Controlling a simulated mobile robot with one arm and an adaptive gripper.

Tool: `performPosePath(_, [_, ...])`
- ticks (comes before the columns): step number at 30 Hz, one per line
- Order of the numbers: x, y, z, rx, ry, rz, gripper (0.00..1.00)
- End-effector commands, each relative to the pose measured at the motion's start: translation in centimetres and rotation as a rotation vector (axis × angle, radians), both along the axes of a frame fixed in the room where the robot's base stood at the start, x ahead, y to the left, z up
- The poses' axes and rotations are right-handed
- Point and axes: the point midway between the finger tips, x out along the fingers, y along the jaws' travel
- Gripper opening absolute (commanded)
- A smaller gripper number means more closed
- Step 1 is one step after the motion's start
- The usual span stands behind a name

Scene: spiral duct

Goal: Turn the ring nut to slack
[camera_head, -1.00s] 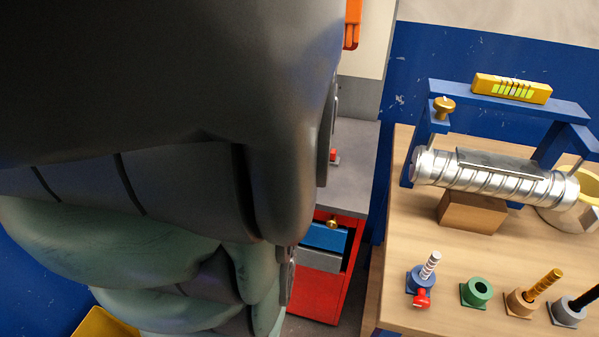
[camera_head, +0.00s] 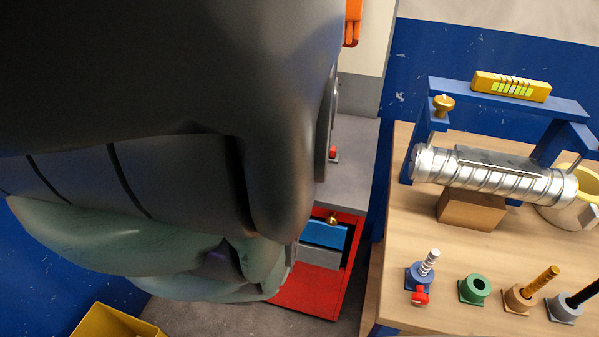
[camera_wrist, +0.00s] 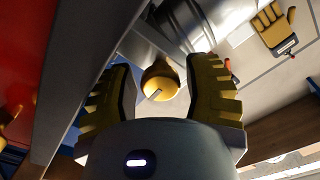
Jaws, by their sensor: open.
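A gold rounded part (camera_wrist: 160,80) with a pale line on its face lies between my gripper's fingers in the wrist view. I take it for the ring nut, but cannot be sure. My gripper (camera_wrist: 160,92) is open, with one yellow ribbed finger on each side of it and visible gaps. A silver cylindrical part (camera_wrist: 190,18) lies behind it. In the head view, a gold knob (camera_head: 443,104) sits on a blue frame beside the left end of the silver spiral duct (camera_head: 490,175). My arm hides my gripper in the head view.
A yellow level (camera_head: 511,86) tops the frame. A red cabinet (camera_head: 310,290) and yellow bin (camera_head: 115,325) stand near my arm.

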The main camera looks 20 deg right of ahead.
Motion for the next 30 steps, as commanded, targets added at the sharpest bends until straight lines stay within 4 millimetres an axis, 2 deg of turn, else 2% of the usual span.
performPosePath(8, [0.08, -0.08, 0.07, -0.001, -0.002, -0.001, 0.49])
performPosePath(9, [0.07, -0.08, 0.07, -0.001, -0.002, -0.001, 0.53])
performPosePath(24, [0.08, -0.07, 0.09, -0.001, -0.002, -0.001, 0.02])
performPosePath(30, [0.08, -0.11, 0.14, -0.003, -0.002, 0.000, 0.00])
